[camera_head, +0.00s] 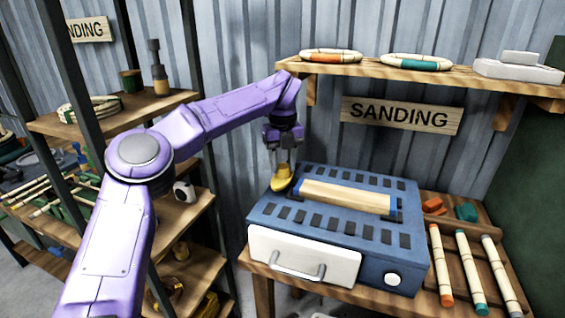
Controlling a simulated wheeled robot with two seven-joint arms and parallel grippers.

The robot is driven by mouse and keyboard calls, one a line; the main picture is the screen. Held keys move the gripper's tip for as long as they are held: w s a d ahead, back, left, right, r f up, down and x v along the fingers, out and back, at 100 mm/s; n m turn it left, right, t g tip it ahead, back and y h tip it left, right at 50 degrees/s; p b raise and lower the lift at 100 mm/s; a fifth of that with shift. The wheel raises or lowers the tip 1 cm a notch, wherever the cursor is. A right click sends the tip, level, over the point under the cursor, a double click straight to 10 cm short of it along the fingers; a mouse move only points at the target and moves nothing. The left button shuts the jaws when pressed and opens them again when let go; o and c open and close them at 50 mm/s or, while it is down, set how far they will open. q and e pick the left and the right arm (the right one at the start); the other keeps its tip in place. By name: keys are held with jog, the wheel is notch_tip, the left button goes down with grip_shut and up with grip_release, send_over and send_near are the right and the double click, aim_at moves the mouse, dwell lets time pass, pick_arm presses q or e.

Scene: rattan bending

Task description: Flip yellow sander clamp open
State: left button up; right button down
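The blue sander (330,228) stands on a wooden table, with a light wooden bar (345,198) along its top and a white front panel with a handle. The yellow clamp (281,178) stands raised at the left rear end of the sander's top. My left gripper (283,158) points down right at the clamp, its fingertips against or just over the yellow part. The gap between its fingers is too small to make out, so I cannot tell whether it grips the clamp. My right gripper is not in view.
Several rattan sticks (467,272) lie on the table (515,290) right of the sander, with red and green blocks behind them. A wall shelf (440,72) with rattan rings overhangs the back. A shelf rack (190,212) stands at the left.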

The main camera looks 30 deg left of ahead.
aim_at(282, 166)
pick_arm(q)
jog(key=o, duration=0.4)
jog(key=shift+a+f, duration=0.1)
jog(key=shift+c, duration=0.2)
notch_tip(282, 166, up, 11)
jog(key=p, duration=0.2)
jog(key=shift+f, duration=0.2)
